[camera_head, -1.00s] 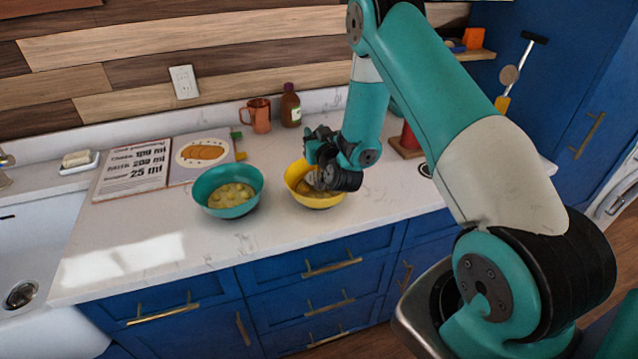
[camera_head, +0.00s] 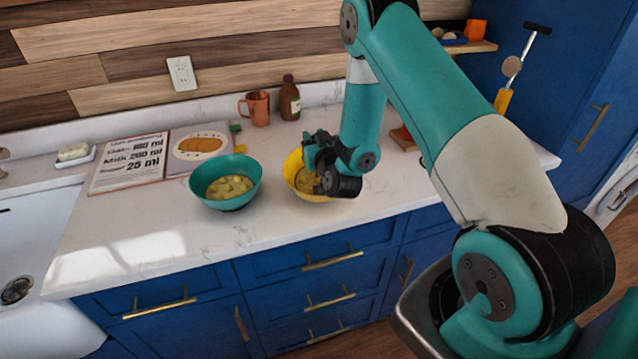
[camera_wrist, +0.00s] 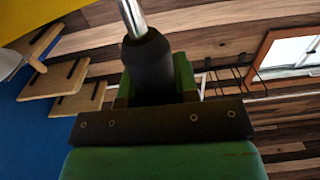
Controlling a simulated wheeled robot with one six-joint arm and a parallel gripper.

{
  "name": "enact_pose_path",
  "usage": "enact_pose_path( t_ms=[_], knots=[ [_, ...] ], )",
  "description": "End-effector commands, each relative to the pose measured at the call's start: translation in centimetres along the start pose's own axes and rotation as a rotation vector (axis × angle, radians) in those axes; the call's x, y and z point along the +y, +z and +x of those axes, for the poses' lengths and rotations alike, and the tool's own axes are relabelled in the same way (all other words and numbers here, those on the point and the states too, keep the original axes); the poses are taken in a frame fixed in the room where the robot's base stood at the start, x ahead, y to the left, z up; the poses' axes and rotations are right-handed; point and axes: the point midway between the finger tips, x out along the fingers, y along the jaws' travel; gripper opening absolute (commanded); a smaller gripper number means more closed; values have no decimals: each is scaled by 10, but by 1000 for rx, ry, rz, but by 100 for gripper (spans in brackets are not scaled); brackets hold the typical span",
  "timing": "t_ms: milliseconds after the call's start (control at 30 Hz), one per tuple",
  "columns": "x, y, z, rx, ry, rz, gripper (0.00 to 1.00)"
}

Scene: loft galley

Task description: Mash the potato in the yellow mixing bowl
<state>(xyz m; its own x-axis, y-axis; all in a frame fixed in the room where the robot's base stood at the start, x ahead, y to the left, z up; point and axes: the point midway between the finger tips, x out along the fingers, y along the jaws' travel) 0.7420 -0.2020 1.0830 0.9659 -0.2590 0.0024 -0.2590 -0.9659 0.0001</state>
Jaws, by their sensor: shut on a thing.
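The yellow mixing bowl (camera_head: 291,172) stands on the counter, partly hidden behind my gripper (camera_head: 316,153). Pale yellow potato (camera_head: 304,182) shows inside it. My gripper is low over the bowl's right side. In the wrist view my gripper (camera_wrist: 152,88) is shut on a tool's black handle (camera_wrist: 150,66), with a shiny metal shaft (camera_wrist: 133,16) beyond it. The tool looks like a masher; its head is hidden. A yellow surface fills the wrist view's top left corner, perhaps the bowl.
A teal bowl (camera_head: 208,193) of yellow chunks stands just left of the yellow bowl. An open recipe book (camera_head: 128,163), a copper mug (camera_head: 257,108) and a brown bottle (camera_head: 289,101) are behind. The front left counter (camera_head: 150,235) is clear.

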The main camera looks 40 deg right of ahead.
Motion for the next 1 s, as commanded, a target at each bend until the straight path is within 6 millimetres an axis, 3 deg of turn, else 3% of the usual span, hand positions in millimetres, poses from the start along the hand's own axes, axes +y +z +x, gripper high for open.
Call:
enact_pose_path(
  t_ms=[1000],
  knots=[
    [0,-6,-4,-3,0,1,5]
  ],
)
